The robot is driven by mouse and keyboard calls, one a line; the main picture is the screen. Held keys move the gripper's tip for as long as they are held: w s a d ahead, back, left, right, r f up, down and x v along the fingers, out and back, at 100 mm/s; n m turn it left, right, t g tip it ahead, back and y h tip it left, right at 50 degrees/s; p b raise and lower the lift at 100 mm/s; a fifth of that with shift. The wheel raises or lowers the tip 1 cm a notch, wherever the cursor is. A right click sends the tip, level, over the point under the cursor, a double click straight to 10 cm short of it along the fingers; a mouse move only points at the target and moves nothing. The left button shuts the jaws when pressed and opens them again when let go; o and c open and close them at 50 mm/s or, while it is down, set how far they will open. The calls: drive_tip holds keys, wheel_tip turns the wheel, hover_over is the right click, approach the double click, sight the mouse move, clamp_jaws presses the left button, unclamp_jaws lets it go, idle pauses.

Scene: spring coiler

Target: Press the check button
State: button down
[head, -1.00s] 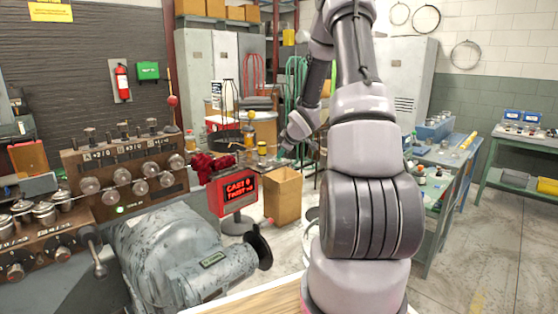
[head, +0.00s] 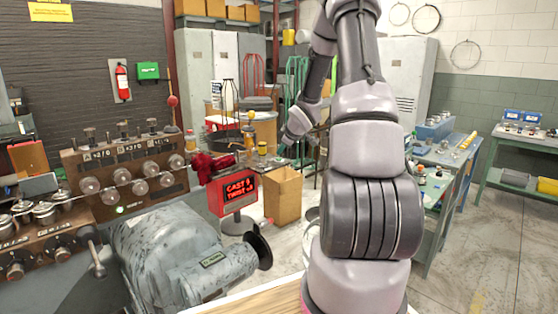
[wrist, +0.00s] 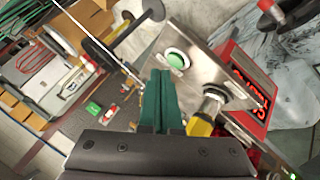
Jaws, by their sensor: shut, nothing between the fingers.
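A round green button (wrist: 178,60) with a pale ring sits on a bare metal plate (wrist: 205,68) in the wrist view. I see no label on it. My gripper (wrist: 161,74) shows there as two teal fingers closed together with nothing between them. The fingertips appear just left of and below the button in the picture; I cannot tell the gap in depth. In the head view my wrist hangs over the machine's far end, and the button cannot be made out there.
A red-lit display (head: 240,190) stands close to the plate and also shows in the wrist view (wrist: 247,92). A yellow-collared metal post (wrist: 208,108) rises right of my fingers. A cardboard box (head: 283,197) stands behind the display. A grey machine housing (head: 165,250) fills the front left.

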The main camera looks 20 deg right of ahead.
sight(281, 159)
drive_tip(key=shift+r, duration=2.5)
drive_tip(key=s+a+r+m+g+h, duration=0.1)
drive_tip(key=s+a+r+m+h, duration=0.15)
drive_tip(key=s+r, duration=0.45)
drive_tip(key=s+a+r+m+h, duration=0.1)
drive_tip(key=s+a+r+m, duration=0.3)
drive_tip(key=s+r, duration=0.25)
drive_tip(key=s+a+r+m+y, duration=0.1)
drive_tip(key=s+a+m, duration=0.1)
drive_tip(key=s+a, duration=0.2)
drive_tip(key=s+a+r+m+y, duration=0.2)
drive_tip(key=s+a, duration=0.2)
drive_tip(key=s, duration=0.6)
drive_tip(key=s+a+r+m+g+y, duration=0.1)
drive_tip(key=s+a+r+m+y, duration=0.1)
drive_tip(key=s, duration=0.6)
drive_tip(key=shift+a+r+m, duration=0.2)
drive_tip(key=shift+a+m, duration=0.35)
drive_tip(key=shift+a, duration=0.55)
